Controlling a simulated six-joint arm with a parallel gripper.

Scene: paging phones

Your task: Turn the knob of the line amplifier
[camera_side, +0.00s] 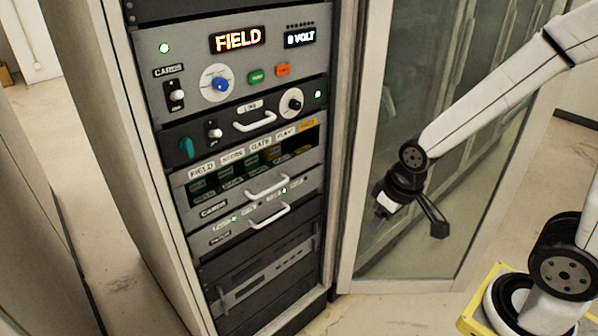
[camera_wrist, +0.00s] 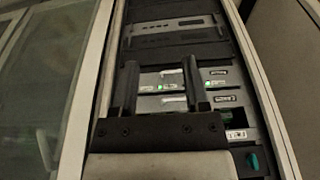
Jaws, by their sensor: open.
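The panel labelled LINE (camera_side: 228,124) sits in the rack under the FIELD display panel. A black knob on a white dial (camera_side: 291,102) is at its right, next to a small green light. A teal knob (camera_side: 186,148) is at its left, and a teal knob also shows at lower right in the wrist view (camera_wrist: 254,160). My gripper (camera_side: 382,212) hangs in front of the glass door, right of the rack and apart from it. In the wrist view my gripper (camera_wrist: 158,68) is open and empty, its two dark fingers in front of the lower rack panels. The black knob is not visible there.
The top panel holds a blue knob (camera_side: 217,84) and green and orange buttons. White handles (camera_side: 255,120) stick out from the panels. A card row (camera_side: 240,172) lies below the LINE panel. The glass door (camera_side: 445,200) stands right of the rack.

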